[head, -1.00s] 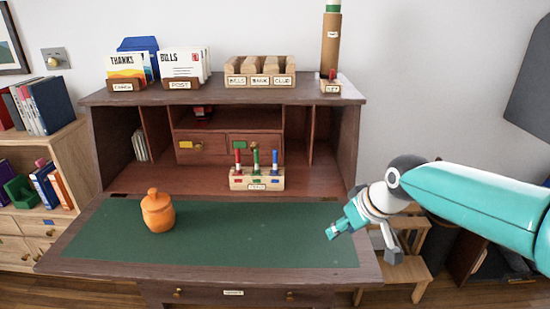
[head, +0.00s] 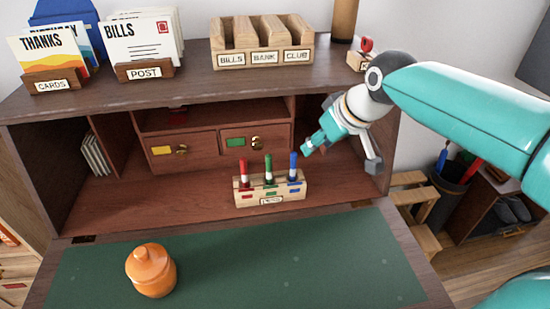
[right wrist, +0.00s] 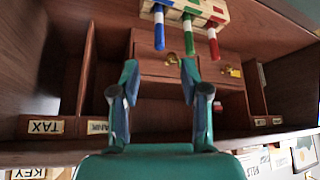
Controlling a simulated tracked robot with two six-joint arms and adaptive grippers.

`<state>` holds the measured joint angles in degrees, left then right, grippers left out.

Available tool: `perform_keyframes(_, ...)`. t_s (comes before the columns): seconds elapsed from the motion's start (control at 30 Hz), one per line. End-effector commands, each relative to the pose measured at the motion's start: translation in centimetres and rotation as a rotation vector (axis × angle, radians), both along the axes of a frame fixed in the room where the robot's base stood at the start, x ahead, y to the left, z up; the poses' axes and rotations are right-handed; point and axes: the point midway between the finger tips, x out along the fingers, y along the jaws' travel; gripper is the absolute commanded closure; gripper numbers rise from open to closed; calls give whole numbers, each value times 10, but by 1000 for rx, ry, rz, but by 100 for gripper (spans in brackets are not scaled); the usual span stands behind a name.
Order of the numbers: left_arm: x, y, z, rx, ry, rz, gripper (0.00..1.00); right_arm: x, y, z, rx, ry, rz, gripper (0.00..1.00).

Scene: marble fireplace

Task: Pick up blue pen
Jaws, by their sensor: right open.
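The blue pen (head: 293,167) stands upright in the right slot of a wooden pen holder (head: 271,197), beside the green pen (head: 268,166) and the red pen (head: 244,172). My right gripper (head: 308,147) is close to the blue pen's top, a little up and right of it in the head view. In the right wrist view, upside down, the gripper (right wrist: 159,78) is open and empty. The blue pen (right wrist: 159,29) lies ahead, in line with the gap between the fingers and apart from them. My left gripper is not in view.
The holder stands on the desk's inner floor, below small drawers (head: 184,150). An orange jar (head: 151,271) sits on the green mat (head: 330,265), otherwise clear. A wooden letter sorter (head: 262,60) stands on the top shelf. The desk's right side wall is near my arm.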

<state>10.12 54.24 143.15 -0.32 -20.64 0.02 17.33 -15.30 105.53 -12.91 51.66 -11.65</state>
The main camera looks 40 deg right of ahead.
Motion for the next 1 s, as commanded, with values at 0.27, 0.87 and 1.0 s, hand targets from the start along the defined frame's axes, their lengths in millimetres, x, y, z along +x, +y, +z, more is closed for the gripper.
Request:
perform_keyframes(0.27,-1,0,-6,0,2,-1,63,21,-2,-35,1,7,3,54)
perform_keyframes(0.87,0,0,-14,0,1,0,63,69,-2,-104,1,4,16,54)
perform_keyframes(1.0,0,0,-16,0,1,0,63,76,-2,-121,2,6,16,54)
